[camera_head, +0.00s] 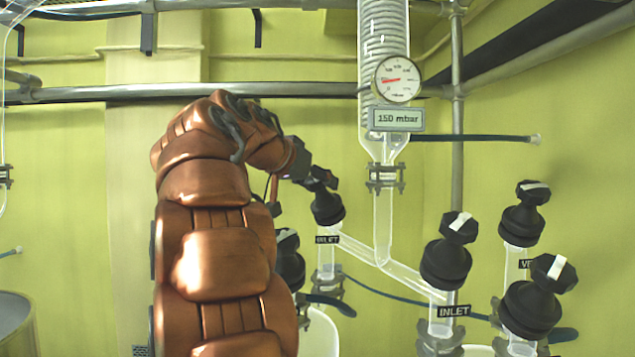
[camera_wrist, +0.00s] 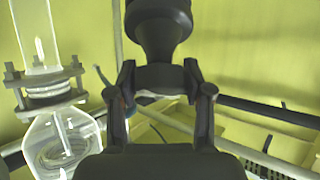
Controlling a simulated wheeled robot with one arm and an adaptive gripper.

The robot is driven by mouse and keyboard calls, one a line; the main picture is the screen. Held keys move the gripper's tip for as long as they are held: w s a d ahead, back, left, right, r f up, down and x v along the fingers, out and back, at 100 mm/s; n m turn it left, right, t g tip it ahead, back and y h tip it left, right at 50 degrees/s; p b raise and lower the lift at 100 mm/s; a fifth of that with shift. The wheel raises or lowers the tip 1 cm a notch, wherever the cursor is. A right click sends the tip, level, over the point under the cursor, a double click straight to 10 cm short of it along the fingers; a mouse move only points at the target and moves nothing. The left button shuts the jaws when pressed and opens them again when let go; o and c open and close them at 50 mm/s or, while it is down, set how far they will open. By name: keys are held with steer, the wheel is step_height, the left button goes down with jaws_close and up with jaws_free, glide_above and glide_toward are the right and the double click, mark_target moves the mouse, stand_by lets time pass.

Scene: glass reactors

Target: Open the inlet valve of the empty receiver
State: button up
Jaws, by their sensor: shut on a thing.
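The left inlet valve (camera_head: 327,208) has a black body on a glass neck, above an INLET label (camera_head: 327,239). My gripper (camera_head: 318,178) is shut on its black top knob, which also shows between the fingers (camera_wrist: 160,78) in the wrist view. The valve's wide black body (camera_wrist: 160,25) fills the top of that view. The left receiver (camera_head: 320,335) below is partly hidden by my arm. A right inlet valve (camera_head: 447,262) stands upright over another INLET label (camera_head: 453,311); its receiver (camera_head: 476,351) is mostly cut off. I cannot tell which receiver is empty.
A coiled glass condenser (camera_head: 384,60) with a gauge (camera_head: 397,79) and a "150 mbar" sign (camera_head: 397,119) hangs right of my gripper. Black valves (camera_head: 522,213) (camera_head: 533,307) stand at the right. Another valve (camera_head: 289,262) is partly behind my arm. Metal rails (camera_head: 270,89) cross behind.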

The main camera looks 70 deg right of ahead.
steer(key=shift+n, duration=0.4)
steer(key=n+t+p, duration=0.2)
steer(key=n+t, duration=0.1)
steer(key=n, duration=0.1)
steer(key=shift+r, duration=0.2)
steer(key=n+t+p, duration=0.1)
steer(key=n+p, duration=0.1)
steer(key=n+t+y+p, duration=0.1)
steer(key=n+t+p, duration=0.1)
steer(key=n, duration=0.1)
steer(key=shift+w+r+n+p, duration=0.1)
steer(key=shift+n+p, duration=0.2)
steer(key=n+t+y+p, duration=0.1)
steer(key=n+y+p, duration=0.1)
steer(key=n+p, duration=0.1)
steer(key=shift+n+t+p, duration=0.35)
steer(key=shift+n+t, duration=0.05)
steer(key=shift+f+n+t+y+p, duration=0.25)
steer(key=shift+n+t+y+p, duration=0.15)
steer(key=shift+n+y+p, duration=0.85)
steer(key=shift+f+n+h, duration=0.1)
steer(key=shift+n+h, duration=0.15)
steer(key=shift+n, duration=0.4)
steer(key=o, duration=1.2)
steer(key=shift+c, duration=0.2)
